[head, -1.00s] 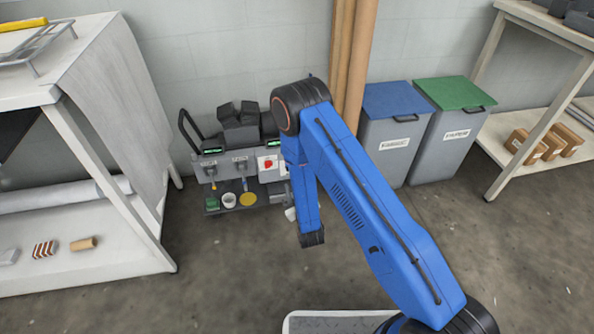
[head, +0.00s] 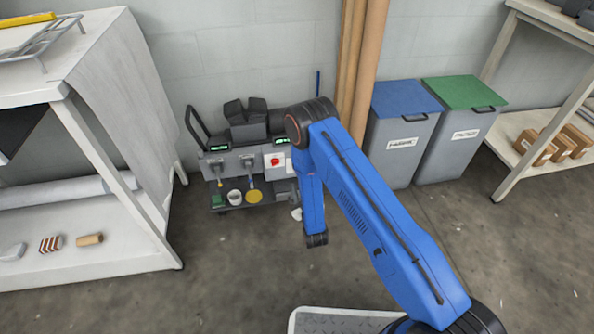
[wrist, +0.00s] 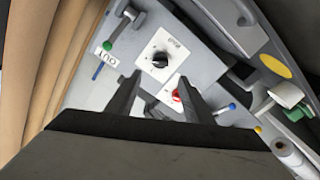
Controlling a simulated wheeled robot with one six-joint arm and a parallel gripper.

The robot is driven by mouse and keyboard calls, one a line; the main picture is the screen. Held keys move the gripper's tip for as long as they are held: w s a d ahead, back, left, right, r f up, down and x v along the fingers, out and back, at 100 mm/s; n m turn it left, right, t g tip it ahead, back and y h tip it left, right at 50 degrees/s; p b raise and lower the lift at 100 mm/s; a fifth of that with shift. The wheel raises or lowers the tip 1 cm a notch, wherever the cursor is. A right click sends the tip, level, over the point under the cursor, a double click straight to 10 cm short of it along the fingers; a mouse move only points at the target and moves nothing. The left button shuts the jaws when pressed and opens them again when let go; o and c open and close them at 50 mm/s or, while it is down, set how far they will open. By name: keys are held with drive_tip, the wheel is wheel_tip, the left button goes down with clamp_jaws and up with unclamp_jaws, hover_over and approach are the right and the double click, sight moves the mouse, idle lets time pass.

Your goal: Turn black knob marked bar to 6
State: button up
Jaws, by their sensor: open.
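The black knob (wrist: 160,60) sits on a white square plate (wrist: 175,43) with small lettering, on a grey panel in the wrist view. I cannot read its setting. My gripper (wrist: 157,84) is open, its two dark fingers reaching toward the panel with the knob just beyond and between their tips. It looks empty and apart from the knob. In the head view the grey machine (head: 240,163) stands against the wall, and my blue arm hides its right part, with the knob and my gripper.
A red knob (wrist: 176,95) on another white plate is close to the right finger. A green-knobbed lever (wrist: 108,46) is by an OUT label (wrist: 106,57). Brown rolls (head: 362,75) and bins (head: 402,130) stand right of the machine; a white shelf (head: 120,238) is at left.

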drive_tip(key=x, duration=1)
drive_tip(key=c, duration=1)
